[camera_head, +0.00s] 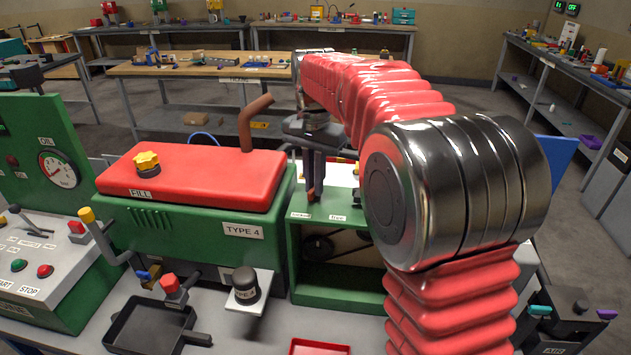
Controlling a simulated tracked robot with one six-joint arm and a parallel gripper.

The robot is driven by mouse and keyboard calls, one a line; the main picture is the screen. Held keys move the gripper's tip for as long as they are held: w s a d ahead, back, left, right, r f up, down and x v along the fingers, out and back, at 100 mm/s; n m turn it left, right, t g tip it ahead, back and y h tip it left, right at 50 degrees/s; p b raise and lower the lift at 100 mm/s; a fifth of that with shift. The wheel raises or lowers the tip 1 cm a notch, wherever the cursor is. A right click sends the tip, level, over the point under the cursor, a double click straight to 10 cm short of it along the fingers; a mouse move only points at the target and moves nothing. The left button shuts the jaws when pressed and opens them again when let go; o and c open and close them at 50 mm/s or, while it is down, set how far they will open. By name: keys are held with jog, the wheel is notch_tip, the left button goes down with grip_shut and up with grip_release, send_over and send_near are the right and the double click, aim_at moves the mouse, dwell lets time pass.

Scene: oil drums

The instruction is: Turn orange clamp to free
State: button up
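My gripper (314,190) points down over the green open-fronted housing (293,250), at the right of the red-topped machine. Its two dark fingers look close together, but I cannot tell whether they are open or shut on something. A small orange-brown bit shows at the fingertips; I cannot tell whether it is the orange clamp. The rest of the clamp is not clearly visible and may be hidden by the fingers. Two small white labels lie on the housing's top edge: the left label (300,215) and the right one, seemingly reading "free" (338,218).
The red-lidded green machine (190,215) with a yellow fill cap (147,163) and a bent brown pipe (250,122) stands close at left. A black pan (145,328) and red tray (318,348) are in front. My red arm hides much of the right side.

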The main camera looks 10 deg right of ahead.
grip_shut()
jog(key=shift+d, duration=0.15)
jog(key=shift+n, duration=1.4)
jog(key=n, duration=1.1)
jog(key=o, duration=0.6)
grip_release()
jog(key=shift+c, duration=0.2)
